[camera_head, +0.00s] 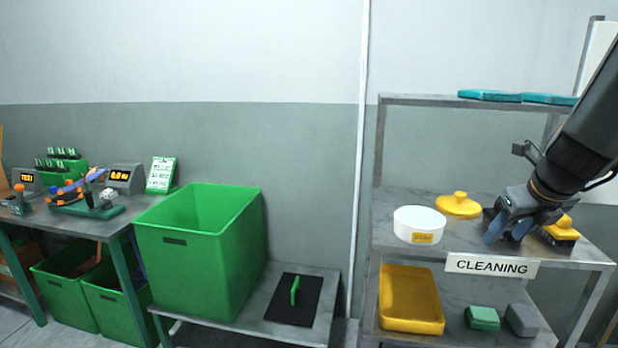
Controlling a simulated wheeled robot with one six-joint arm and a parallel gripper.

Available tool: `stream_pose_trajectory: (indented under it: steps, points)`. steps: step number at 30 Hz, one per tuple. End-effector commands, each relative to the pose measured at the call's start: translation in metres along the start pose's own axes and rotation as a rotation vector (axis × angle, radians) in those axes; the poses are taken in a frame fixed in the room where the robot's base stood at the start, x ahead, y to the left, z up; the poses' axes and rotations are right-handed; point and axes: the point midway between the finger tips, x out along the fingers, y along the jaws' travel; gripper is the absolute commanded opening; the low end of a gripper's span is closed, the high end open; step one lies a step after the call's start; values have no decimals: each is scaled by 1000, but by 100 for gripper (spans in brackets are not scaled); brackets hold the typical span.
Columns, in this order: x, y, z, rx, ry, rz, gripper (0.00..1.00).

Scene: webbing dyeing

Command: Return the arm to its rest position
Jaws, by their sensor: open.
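My gripper (507,231) is at the right, low over the upper board of the metal shelf marked CLEANING. My dark arm comes down to it from the upper right. Its jaws are open, and I see nothing held between them. A yellow brush (562,231) with dark bristles is just right of the gripper, partly hidden by it. A yellow lid (459,204) with a knob lies on the board to the left of the gripper. Whether the fingertips touch the board cannot be told.
A white round tub (418,222) stands at the shelf's left. Teal cloths (490,95) lie on the top board near my arm. A yellow tray (410,297) and two blocks sit below. A large green bin (190,262) stands on a low bench beside a black mat (309,308).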

Motion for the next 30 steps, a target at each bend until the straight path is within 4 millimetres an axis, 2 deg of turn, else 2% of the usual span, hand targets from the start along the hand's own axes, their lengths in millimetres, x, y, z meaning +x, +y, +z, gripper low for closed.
stream_pose_trajectory:
  steps: [8,11,14,21,27,30]
  points:
    - [14,49,-13,-404,48,65,47]
    - [20,74,-21,-623,65,103,47]
    - [26,107,-34,-917,80,160,47]
    - [35,187,-78,-1751,65,342,47]
    - [34,237,-120,-2422,-17,514,47]
    - [32,254,-138,-2693,-73,592,47]
